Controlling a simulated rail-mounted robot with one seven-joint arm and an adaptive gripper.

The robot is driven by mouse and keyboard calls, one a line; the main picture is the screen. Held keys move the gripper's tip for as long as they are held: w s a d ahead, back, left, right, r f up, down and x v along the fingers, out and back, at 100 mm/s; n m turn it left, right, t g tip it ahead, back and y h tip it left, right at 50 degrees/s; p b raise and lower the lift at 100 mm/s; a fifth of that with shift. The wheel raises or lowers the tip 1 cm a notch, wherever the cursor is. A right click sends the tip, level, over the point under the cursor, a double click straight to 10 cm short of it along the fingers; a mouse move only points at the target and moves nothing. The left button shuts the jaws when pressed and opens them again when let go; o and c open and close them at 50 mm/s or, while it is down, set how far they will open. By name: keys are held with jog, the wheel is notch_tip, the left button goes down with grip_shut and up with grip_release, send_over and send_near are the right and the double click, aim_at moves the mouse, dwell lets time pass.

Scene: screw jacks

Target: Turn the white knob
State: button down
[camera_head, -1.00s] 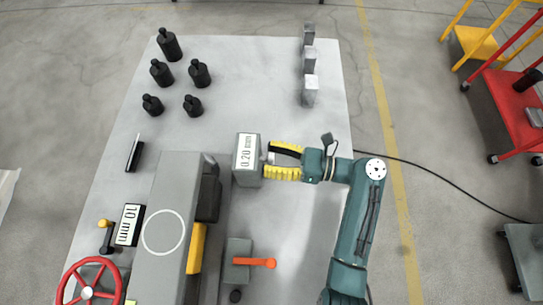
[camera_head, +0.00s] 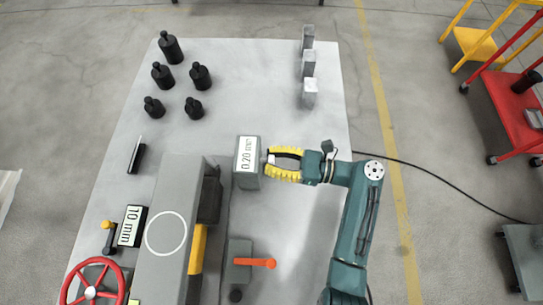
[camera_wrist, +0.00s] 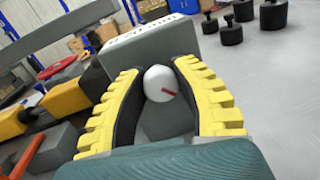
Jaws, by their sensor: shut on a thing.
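The white knob (camera_wrist: 160,82) sits on the side of a grey box (camera_head: 248,182) with a white label reading 0.20 mm. The knob has a short red mark on its face in the wrist view. My gripper (camera_head: 268,161) comes from the right, level with the knob, its yellow ribbed fingers on either side of it. The gripper also shows in the wrist view (camera_wrist: 157,80), shut on the knob. In the head view the fingers hide most of the knob.
A grey machine (camera_head: 165,225) with a red handwheel (camera_head: 92,285) stands at lower left. An orange lever (camera_head: 256,263) lies below the gripper. Several black weights (camera_head: 170,50) and grey blocks (camera_head: 309,62) stand at the back. The middle of the table (camera_head: 250,90) is clear.

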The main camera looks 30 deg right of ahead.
jog(key=n, duration=0.3)
jog(key=shift+n+y, duration=0.3)
jog(key=shift+n, duration=0.1)
jog(key=n, duration=0.3)
jog(key=shift+n+y, duration=0.3)
jog(key=shift+n, duration=0.1)
jog(key=n+b, duration=0.1)
jog(key=n, duration=0.3)
jog(key=shift+f+b, duration=0.15)
jog(key=shift+b, duration=0.15)
jog(key=n+g+y+b, duration=0.1)
jog(key=n+b, duration=0.1)
jog(key=n, duration=0.2)
jog(key=shift+s+f, duration=0.1)
jog(key=n+b, duration=0.2)
jog(key=n, duration=0.2)
jog(key=shift+g+y, duration=0.3)
jog(key=n+g+b, duration=0.1)
jog(key=n+b, duration=0.1)
jog(key=n, duration=0.2)
jog(key=shift+f+n+b, duration=0.1)
jog(key=shift+n+b, duration=0.3)
jog(key=n+b, duration=0.3)
jog(key=n, duration=0.1)
jog(key=shift+n+g, duration=0.3)
jog(key=shift+g, duration=0.1)
jog(key=shift+n+g+b, duration=0.3)
jog(key=shift+n+b, duration=0.5)
jog(key=shift+n, duration=0.6)
